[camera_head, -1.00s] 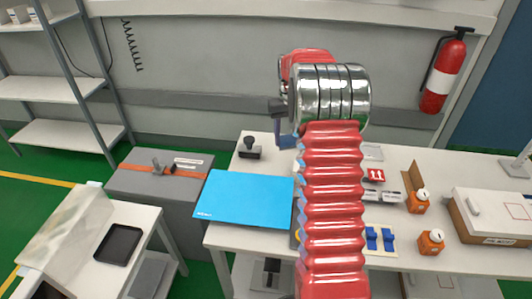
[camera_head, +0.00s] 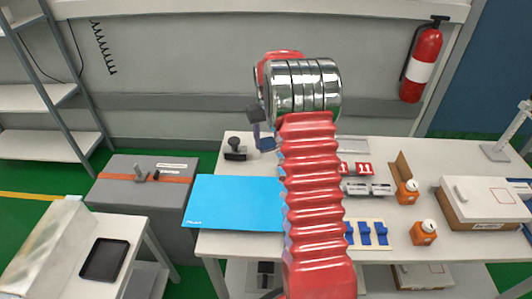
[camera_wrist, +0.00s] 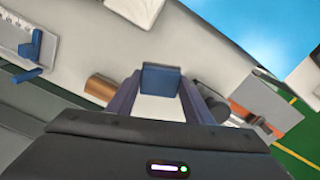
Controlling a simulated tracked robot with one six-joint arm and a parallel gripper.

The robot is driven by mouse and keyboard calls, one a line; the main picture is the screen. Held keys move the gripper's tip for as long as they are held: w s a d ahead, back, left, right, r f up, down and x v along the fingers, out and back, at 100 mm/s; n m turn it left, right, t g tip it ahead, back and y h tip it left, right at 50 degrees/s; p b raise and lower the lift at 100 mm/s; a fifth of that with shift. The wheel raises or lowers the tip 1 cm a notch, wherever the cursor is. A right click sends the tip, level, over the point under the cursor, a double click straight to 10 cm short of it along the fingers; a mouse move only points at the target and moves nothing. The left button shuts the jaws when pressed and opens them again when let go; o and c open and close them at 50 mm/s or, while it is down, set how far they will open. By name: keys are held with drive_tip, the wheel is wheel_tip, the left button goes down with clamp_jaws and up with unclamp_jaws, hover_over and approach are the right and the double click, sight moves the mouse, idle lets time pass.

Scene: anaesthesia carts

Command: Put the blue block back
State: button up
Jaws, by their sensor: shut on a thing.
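My gripper (camera_wrist: 160,92) is shut on a blue block (camera_wrist: 161,79), held between the fingertips in the wrist view. In the head view the gripper (camera_head: 260,128) hangs above the back of the white table, with the block (camera_head: 266,143) small at its lower end, apart from the tabletop as far as I can tell. A pale holder (camera_head: 388,243) with several blue pieces (camera_head: 365,234) lies at the table's front, right of my red arm. My arm hides part of the table behind it. Whether the holder has an empty slot is unclear.
A blue mat (camera_head: 232,203) covers the table's left part, with a black stamp-like object (camera_head: 235,150) behind it. Orange jars (camera_head: 424,233), red-labelled boxes (camera_head: 363,169) and a white-topped carton (camera_head: 485,203) stand to the right. A grey case (camera_head: 140,182) and black tray (camera_head: 104,259) lie left.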

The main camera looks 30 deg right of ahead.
drive_tip(key=shift+f, duration=0.35)
drive_tip(key=shift+f, duration=0.1)
drive_tip(key=shift+f, duration=2.4)
drive_tip(key=o, duration=1)
drive_tip(key=shift+f, duration=0.1)
